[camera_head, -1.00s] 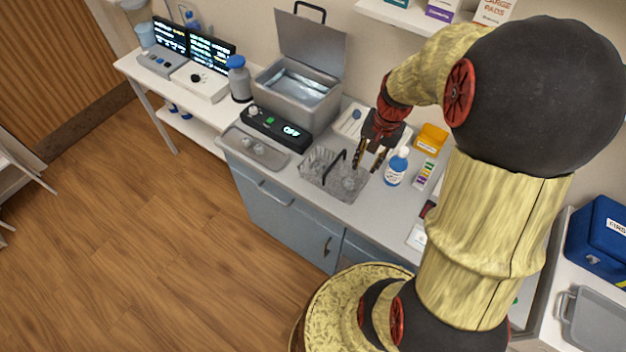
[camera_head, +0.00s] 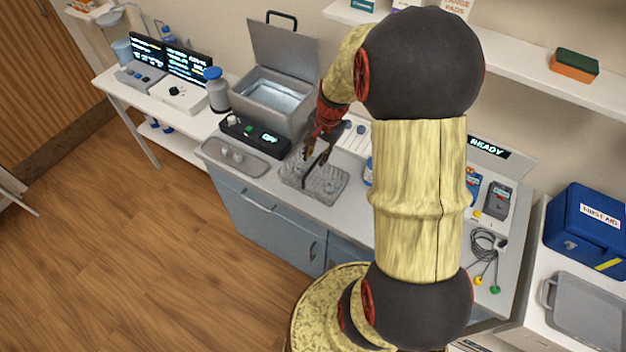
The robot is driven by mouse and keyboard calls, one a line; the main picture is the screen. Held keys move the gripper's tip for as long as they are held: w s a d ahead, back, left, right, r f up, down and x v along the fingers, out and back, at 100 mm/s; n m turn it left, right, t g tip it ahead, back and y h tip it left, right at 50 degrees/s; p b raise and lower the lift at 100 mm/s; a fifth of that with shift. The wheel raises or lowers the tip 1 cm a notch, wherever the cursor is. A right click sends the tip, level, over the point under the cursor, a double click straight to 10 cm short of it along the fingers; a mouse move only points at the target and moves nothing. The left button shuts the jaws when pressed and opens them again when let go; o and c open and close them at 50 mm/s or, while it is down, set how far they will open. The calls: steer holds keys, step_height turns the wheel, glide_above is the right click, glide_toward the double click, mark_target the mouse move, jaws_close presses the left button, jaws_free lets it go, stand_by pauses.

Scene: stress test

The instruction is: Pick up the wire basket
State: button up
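The wire basket (camera_head: 328,186) is a grey mesh tray with a raised dark handle (camera_head: 324,158). It sits on the counter and holds small clear or grey items that are hard to make out. My gripper (camera_head: 312,157) points down over the basket's left part, close to the handle. Its fingers look parted, but they overlap the handle in this view. I cannot tell whether they touch it. My forearm hides part of the counter to the right.
A metal tray (camera_head: 213,147) lies left of the basket. A black control box (camera_head: 262,138) and an open steel steriliser (camera_head: 290,110) stand behind. A blue-capped bottle (camera_head: 368,170) is right of the basket, partly hidden by my arm. A blue first aid box (camera_head: 577,236) is far right.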

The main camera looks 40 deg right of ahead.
mark_target(314, 164)
steer(key=f, duration=0.2)
steer(key=f+b, duration=0.1)
steer(key=f, duration=0.2)
steer(key=shift+w+a+f, duration=0.2)
steer(key=shift+w+f, duration=0.1)
steer(key=shift+w, duration=0.1)
steer(key=shift+c, duration=1.4)
steer(key=c, duration=0.4)
